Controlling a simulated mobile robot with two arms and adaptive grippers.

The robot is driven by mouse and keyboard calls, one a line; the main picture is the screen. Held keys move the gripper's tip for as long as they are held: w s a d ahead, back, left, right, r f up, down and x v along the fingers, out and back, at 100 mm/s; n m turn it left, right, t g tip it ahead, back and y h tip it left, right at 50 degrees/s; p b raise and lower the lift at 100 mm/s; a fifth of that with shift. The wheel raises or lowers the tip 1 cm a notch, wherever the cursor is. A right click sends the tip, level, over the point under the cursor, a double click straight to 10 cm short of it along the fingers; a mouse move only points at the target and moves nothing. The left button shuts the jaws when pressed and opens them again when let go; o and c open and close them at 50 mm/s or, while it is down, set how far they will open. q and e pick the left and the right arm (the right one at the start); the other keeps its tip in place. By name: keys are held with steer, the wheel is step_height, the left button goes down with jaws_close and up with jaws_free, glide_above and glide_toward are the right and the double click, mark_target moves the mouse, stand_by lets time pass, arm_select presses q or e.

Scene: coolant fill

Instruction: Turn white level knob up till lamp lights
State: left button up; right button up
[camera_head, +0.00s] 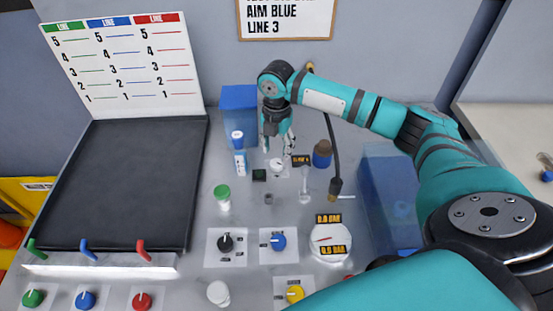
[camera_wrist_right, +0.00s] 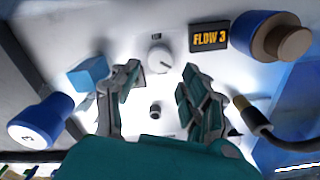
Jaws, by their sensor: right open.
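The white knob (camera_head: 277,165) stands on the grey panel beside the FLOW 3 display (camera_head: 301,160). In the right wrist view the white knob (camera_wrist_right: 160,60) sits on a pale plate with a small label too blurred to read. My right gripper (camera_head: 277,147) is open and points down just above and behind the knob. In the right wrist view the right gripper (camera_wrist_right: 160,82) has its fingers apart, with the knob beyond the gap and no contact seen. A small dark round fitting (camera_wrist_right: 155,110) shows between the fingers. I cannot tell which part is the lamp. My left gripper is out of view.
Near the gripper stand a blue box (camera_head: 238,108), a blue-capped bottle (camera_head: 239,153) and a brown-topped blue container (camera_head: 322,154). A dark hose (camera_head: 333,150) hangs to the right. Black and blue knobs, a gauge (camera_head: 330,240) and a green-capped bottle (camera_head: 222,197) are nearer.

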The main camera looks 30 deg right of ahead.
mark_target(277, 162)
step_height(277, 162, down, 4)
steer(key=shift+a+f, duration=0.1)
steer(key=shift+f, duration=0.15)
steer(key=shift+f+p, duration=0.3)
steer(key=shift+f, duration=0.45)
steer(key=shift+c, duration=0.4)
steer(key=c, duration=0.8)
steer(key=m+p, duration=0.2)
steer(key=p, duration=0.1)
steer(key=shift+r, duration=0.3)
steer(key=shift+m, duration=0.4)
steer(key=shift+f, duration=0.25)
